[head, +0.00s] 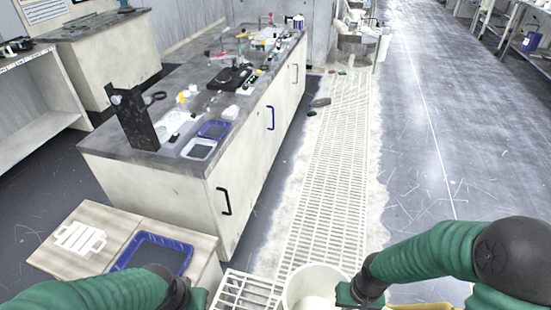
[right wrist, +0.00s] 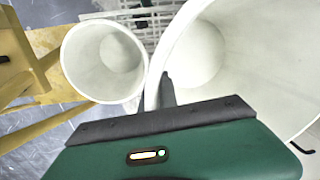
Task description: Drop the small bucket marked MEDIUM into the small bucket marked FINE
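A white bucket (head: 308,282) stands at the bottom edge of the head view, cut off by the frame. My right gripper (head: 348,294) is at its right rim. In the right wrist view, a large-looking white bucket (right wrist: 245,60) fills the right side, and a dark finger of my right gripper (right wrist: 167,90) overlaps its near rim. The other finger is not distinct, so its grip is unclear. A second white bucket (right wrist: 103,62), smaller in view, is to the left, mouth toward the camera. No MEDIUM or FINE marking is readable. My left arm enters at lower left; its fingertips are not visible.
A pale yellow frame (right wrist: 32,65) is at the left of the right wrist view. A white grate (head: 245,290) lies left of the bucket. A blue-rimmed tray (head: 152,252) sits on a low cabinet. A long bench (head: 185,178) stands behind; the floor at right is open.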

